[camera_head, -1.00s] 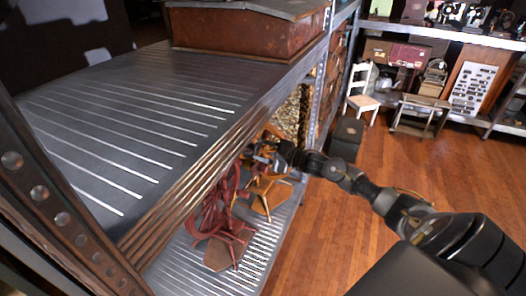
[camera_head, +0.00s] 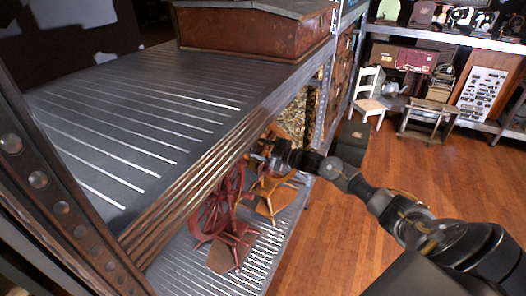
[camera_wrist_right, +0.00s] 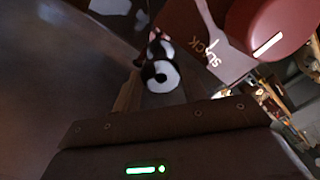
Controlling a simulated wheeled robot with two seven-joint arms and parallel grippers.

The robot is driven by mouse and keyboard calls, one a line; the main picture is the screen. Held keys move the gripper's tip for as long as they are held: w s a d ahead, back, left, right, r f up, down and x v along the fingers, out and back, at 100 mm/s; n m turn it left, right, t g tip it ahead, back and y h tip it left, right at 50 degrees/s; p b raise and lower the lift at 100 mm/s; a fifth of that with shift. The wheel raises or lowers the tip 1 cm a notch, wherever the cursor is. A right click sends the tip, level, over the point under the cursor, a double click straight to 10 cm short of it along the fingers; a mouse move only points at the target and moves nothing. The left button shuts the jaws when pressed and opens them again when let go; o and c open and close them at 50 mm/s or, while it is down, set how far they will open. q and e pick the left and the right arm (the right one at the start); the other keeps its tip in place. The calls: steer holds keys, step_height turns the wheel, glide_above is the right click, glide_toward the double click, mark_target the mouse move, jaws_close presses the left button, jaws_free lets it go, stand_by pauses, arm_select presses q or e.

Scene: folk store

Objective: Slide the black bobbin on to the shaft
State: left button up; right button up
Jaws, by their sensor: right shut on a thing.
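My right gripper (camera_head: 262,150) reaches in under the upper shelf, beside the spinning wheels. In the wrist view, a black bobbin (camera_wrist_right: 161,78) with white rounded patches sits just beyond the dark gripper body. The gripper is shut on it, though the fingers are hard to make out. A red-brown spinning wheel (camera_head: 226,222) and an orange-brown one (camera_head: 272,190) stand on the lower shelf; the gripper is near the top of the orange one. The shaft cannot be made out. My left gripper is not in view.
The upper metal shelf (camera_head: 130,110) overhangs the wheels, with a rusty metal box (camera_head: 250,38) on it. A white chair (camera_head: 368,106) and a small wooden stand (camera_head: 427,118) are at the back. The wooden floor (camera_head: 460,175) is open at right.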

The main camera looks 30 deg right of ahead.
steer(key=shift+b+x, duration=1.8)
steer(key=shift+x, duration=1.75)
steer(key=o, duration=0.9)
steer(key=shift+c, duration=0.2)
steer(key=shift+s, duration=0.1)
